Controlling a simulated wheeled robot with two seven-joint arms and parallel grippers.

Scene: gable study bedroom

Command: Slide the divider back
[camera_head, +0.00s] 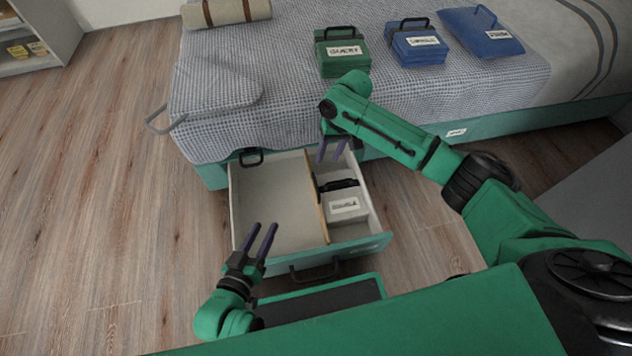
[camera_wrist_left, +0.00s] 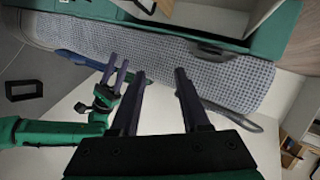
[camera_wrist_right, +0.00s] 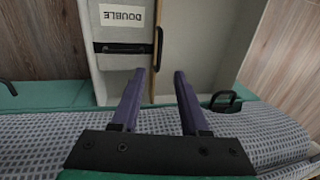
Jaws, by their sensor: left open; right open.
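The divider (camera_head: 316,200) is a thin upright tan wooden board in the pulled-out drawer (camera_head: 238,205). It runs front to back, right of the middle. In the right wrist view the divider (camera_wrist_right: 155,82) lies ahead, in line with the gap between my fingertips. A dark handle-like piece (camera_wrist_right: 160,48) is on its side. My right gripper (camera_head: 331,156) is open and empty above the drawer's bed end; I cannot tell whether it touches the divider. My left gripper (camera_head: 262,228) is open and empty above the drawer's front left part.
The wide left compartment (camera_head: 272,190) is empty. Green (camera_head: 342,52) and blue (camera_head: 416,45) bundles and a blue flat bag (camera_head: 480,32) lie on the bed (camera_head: 285,95).

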